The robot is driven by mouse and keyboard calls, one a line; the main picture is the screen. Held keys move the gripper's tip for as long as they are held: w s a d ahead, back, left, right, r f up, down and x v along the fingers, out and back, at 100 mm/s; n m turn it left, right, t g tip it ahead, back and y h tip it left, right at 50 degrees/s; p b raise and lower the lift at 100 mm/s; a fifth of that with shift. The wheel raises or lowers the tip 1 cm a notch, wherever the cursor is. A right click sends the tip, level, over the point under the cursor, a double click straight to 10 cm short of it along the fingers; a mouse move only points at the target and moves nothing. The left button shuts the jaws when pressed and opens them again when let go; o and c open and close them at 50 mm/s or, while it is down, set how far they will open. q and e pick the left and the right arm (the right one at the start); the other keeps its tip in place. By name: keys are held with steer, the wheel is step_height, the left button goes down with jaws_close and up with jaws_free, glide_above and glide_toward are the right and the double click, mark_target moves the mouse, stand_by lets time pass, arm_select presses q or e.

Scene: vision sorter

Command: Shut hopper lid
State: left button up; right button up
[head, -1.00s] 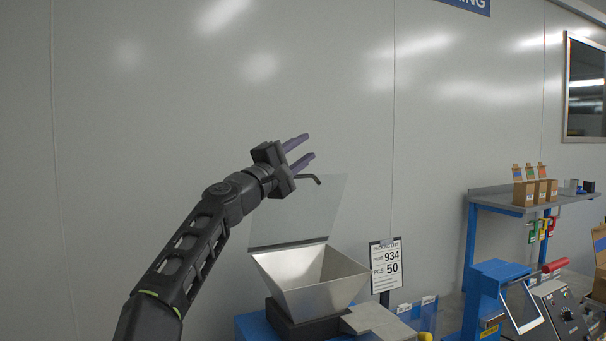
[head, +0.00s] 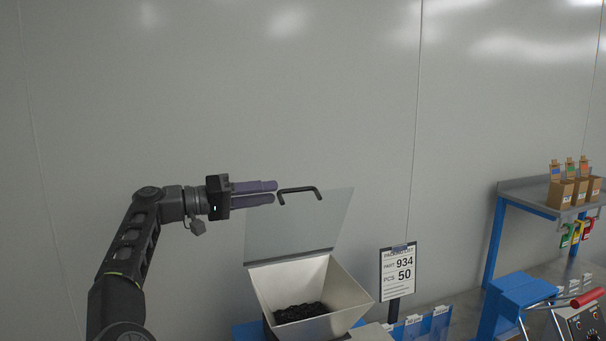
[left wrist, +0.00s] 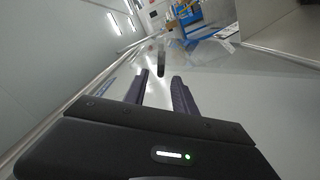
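The hopper (head: 345,291) is a pale metal bin with dark small parts inside. Its clear lid (head: 300,228) stands open, tilted up from the hopper's back edge. A black bar handle (head: 301,190) sits near the lid's top edge. My left gripper (head: 275,192) is level beside the handle, with its purple fingertips just left of it. The fingers are apart and hold nothing. In the left wrist view, the handle (left wrist: 161,60) shows end-on ahead of the gap between the fingertips (left wrist: 160,77). My right gripper is in neither view.
A packing list sign (head: 398,271) stands right of the hopper. Blue bins (head: 428,323) and a blue machine with a red handle (head: 587,297) are further right. A shelf (head: 527,193) carries small cartons (head: 562,192). A plain grey wall (head: 150,90) lies behind.

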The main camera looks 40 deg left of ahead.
mark_target(285, 192)
arm_select(q)
steer(key=shift+w+f, duration=0.1)
steer(key=shift+f, duration=0.05)
steer(key=shift+d, duration=0.1)
steer(key=p+x, duration=0.2)
steer(key=x, duration=0.5)
steer(key=shift+w+d, duration=0.25)
steer(key=shift+c, duration=0.5)
jaws_close()
stand_by(0.9)
